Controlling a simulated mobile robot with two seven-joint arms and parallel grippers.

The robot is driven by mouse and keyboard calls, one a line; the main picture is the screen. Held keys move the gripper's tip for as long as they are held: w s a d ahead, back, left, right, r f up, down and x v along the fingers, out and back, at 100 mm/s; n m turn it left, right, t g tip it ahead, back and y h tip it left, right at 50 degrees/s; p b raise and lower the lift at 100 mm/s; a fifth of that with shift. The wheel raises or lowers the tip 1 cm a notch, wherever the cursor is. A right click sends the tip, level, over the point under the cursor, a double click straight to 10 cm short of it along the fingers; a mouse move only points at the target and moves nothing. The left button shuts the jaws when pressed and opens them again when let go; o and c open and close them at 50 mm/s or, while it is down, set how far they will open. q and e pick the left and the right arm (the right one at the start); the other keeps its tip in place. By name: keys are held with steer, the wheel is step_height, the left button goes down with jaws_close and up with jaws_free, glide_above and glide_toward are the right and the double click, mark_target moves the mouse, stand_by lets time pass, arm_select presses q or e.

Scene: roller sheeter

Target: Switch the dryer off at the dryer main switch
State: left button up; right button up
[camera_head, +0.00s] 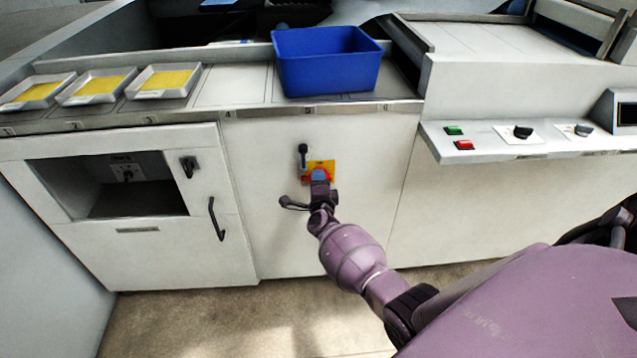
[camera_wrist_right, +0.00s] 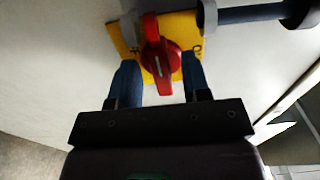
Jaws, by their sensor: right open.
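The dryer main switch is a red rotary knob (camera_wrist_right: 160,62) on a yellow plate (camera_head: 329,165) on the white front panel below the blue bin. My right gripper (camera_head: 320,174) is at the switch and hides part of the knob in the head view. In the right wrist view my right gripper (camera_wrist_right: 158,72) is open, with one finger on each side of the knob's red grip. The grip runs roughly up and down in that view. I cannot tell whether the fingers touch it. My left gripper is not in view.
A black handle (camera_head: 303,155) sticks out beside the yellow plate, close to my gripper. A blue bin (camera_head: 327,62) and several trays of yellow stuff stand on the counter above. A control shelf (camera_head: 487,152) with buttons and knobs juts out at the right.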

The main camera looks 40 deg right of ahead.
steer(key=p+v, duration=0.2)
steer(key=v, duration=0.8)
steer(key=shift+s, duration=0.35)
steer(key=shift+a, duration=0.15)
stand_by(0.4)
